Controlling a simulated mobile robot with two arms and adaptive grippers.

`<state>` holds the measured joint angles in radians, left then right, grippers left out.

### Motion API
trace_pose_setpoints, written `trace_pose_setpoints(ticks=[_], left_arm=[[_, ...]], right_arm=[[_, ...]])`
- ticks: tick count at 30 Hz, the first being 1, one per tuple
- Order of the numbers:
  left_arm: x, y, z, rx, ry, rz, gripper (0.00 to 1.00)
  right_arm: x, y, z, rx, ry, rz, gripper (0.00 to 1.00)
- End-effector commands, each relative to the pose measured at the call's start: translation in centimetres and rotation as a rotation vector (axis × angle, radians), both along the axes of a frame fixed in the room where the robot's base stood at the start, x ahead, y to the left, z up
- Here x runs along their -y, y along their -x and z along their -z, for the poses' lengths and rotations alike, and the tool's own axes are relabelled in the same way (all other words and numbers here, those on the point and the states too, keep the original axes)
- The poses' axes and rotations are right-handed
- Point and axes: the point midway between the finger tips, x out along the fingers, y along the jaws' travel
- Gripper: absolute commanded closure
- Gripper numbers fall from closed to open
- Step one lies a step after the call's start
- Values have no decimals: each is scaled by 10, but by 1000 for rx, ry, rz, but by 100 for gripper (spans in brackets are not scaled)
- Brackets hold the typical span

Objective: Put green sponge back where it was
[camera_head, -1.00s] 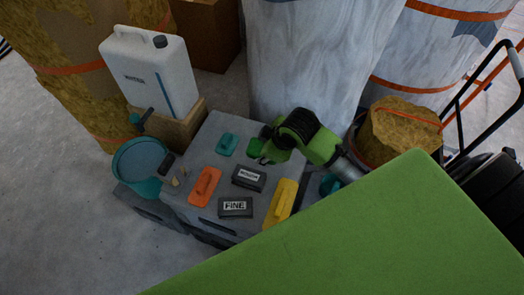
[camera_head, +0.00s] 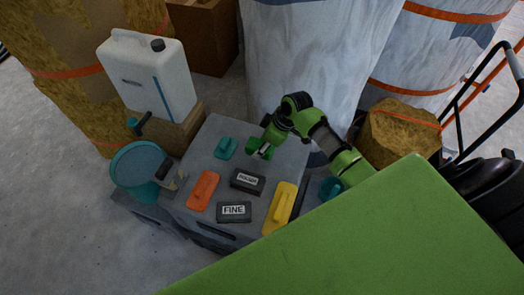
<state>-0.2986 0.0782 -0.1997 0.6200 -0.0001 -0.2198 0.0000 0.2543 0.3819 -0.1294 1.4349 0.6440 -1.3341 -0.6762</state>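My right gripper (camera_head: 261,152), green and black, points down over the top of the grey block-like stand (camera_head: 202,150), right of the teal float (camera_head: 226,148) and above the ROUGH block (camera_head: 247,181). Its fingers look a little apart, but they are small and partly hidden by the wrist, so I cannot tell whether anything is between them. My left gripper is not in view.
An orange float (camera_head: 203,190), a dark FINE block (camera_head: 234,212) and a yellow float (camera_head: 280,207) lie on the stand. A teal bucket (camera_head: 137,165) and white water canister (camera_head: 150,75) stand left. A large green panel (camera_head: 390,240) hides the lower right.

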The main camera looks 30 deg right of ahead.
Motion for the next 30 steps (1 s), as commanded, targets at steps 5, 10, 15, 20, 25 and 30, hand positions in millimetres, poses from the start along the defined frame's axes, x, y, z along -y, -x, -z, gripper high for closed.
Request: trace_pose_setpoints(ticks=[5,10,15,20,25,30], left_arm=[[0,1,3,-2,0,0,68],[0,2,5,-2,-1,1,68],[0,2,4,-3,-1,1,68],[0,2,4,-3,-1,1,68],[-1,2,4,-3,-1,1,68],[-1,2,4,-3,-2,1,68]], right_arm=[[6,-9,12,1,0,1,82],[8,-13,28,-3,-2,1,82],[8,-13,48,-2,1,0,82],[9,-13,50,0,2,-1,82],[9,-13,50,-1,2,-1,43],[9,-13,50,-1,2,-1,43]])
